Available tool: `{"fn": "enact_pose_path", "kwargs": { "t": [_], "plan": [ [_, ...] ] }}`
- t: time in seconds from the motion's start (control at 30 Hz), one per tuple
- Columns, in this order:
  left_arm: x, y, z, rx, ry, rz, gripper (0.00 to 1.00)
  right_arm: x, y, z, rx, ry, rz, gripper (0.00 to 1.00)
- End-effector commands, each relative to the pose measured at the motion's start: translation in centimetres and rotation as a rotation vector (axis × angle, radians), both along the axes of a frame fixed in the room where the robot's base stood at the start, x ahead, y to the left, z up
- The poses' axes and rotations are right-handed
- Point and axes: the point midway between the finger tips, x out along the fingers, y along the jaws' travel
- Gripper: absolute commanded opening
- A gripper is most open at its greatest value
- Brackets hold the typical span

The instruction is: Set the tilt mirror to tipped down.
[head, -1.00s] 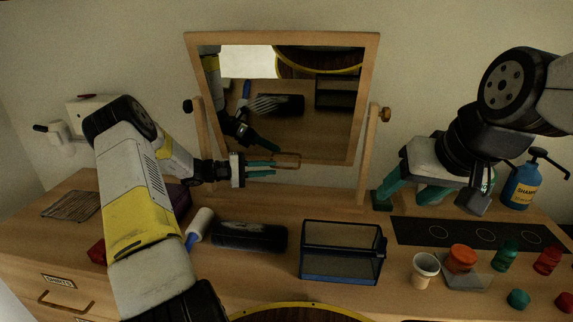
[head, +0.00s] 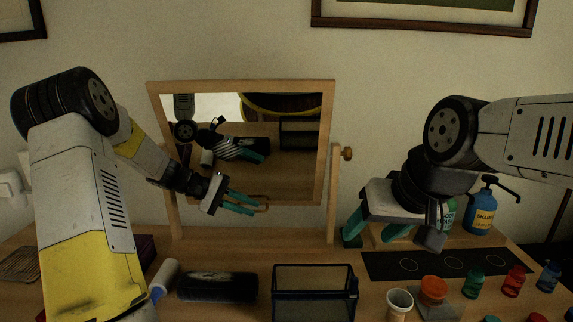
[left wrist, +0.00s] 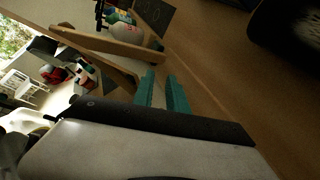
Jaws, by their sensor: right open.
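The tilt mirror (head: 290,160) is a wood-framed panel on two wooden posts at the back of the dresser top. Its top edge looks wider than its bottom edge, and the glass reflects the dresser top and my gripper. My right gripper (head: 368,238) is open, right of the mirror.
A dark-framed clear box (head: 314,268), a black cylinder (head: 217,288) and a lint roller (head: 165,275) lie in front of the mirror. A cup (head: 398,304), small bottles (head: 513,281) and a dark strip (head: 430,265) are at right. A blue shampoo bottle (head: 482,212) stands behind.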

Motion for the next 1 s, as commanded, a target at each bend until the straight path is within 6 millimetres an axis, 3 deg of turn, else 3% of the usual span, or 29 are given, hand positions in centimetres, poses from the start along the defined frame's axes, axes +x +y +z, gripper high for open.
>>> {"fn": "enact_pose_path", "kwargs": {
  "t": [0.2,0.43,0.7,1.0],
  "plan": [
    [-5.9,-1.9,3.9,0.245,-0.037,-0.084,0.18,0.0,0.0,0.0,0.0,0.0,0.0,0.58],
    [-12.1,-2.1,7.1,0.476,-0.108,-0.121,0.18,0.0,0.0,0.0,0.0,0.0,0.0,0.58],
    [-19.0,-1.0,9.9,0.704,-0.238,-0.114,0.18,0.0,0.0,0.0,0.0,0.0,0.0,0.58],
    [-25.5,1.0,11.5,0.878,-0.42,-0.062,0.18,0.0,0.0,0.0,0.0,0.0,0.0,0.58]
  ]
}}
